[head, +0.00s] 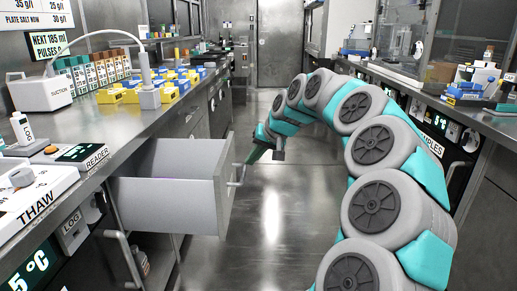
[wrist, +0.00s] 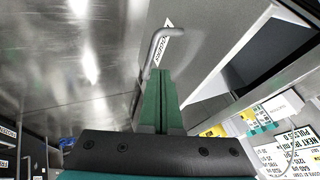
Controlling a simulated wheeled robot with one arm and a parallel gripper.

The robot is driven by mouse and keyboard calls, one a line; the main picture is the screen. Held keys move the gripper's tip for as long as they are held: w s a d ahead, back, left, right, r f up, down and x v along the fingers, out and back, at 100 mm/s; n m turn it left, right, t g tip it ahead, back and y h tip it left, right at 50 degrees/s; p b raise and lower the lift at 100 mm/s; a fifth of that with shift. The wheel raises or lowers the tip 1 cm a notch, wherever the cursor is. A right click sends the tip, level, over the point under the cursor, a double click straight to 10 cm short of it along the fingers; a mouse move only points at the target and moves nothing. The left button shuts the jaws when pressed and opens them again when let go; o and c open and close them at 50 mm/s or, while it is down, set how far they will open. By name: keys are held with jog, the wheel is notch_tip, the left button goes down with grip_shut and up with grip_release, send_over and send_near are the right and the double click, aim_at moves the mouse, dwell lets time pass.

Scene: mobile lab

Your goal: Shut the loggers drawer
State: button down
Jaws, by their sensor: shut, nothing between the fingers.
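The loggers drawer (head: 170,190) stands pulled out from the left counter in the head view, its grey box and front panel over the aisle. In the wrist view its front (wrist: 215,45) bears a partly hidden label reading as loggers. Its bar handle (wrist: 154,48) lies just beyond my fingertips; it also shows on the drawer front in the head view (head: 238,176). My gripper (wrist: 158,72) has green fingers, shut and empty, pointing at the drawer front beside the handle. I cannot tell if they touch. In the head view my gripper (head: 250,160) is small beside the front's upper edge.
The left counter (head: 120,128) carries a suction unit (head: 42,92), yellow and blue racks (head: 165,85) and a reader (head: 75,153). The right counter (head: 450,105) holds lab equipment. My arm fills the right of the aisle; the floor (head: 275,215) between it and the drawer is clear.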

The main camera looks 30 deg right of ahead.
aim_at(228, 171)
jog(key=w+a+f, duration=0.2)
jog(key=w, duration=0.1)
jog(key=shift+w+a+p, duration=0.1)
jog(key=shift+a+p, duration=0.2)
jog(key=shift+a, duration=0.1)
jog(key=shift+w+a+f, duration=0.1)
jog(key=shift+w+a, duration=0.25)
jog(key=shift+a, duration=0.15)
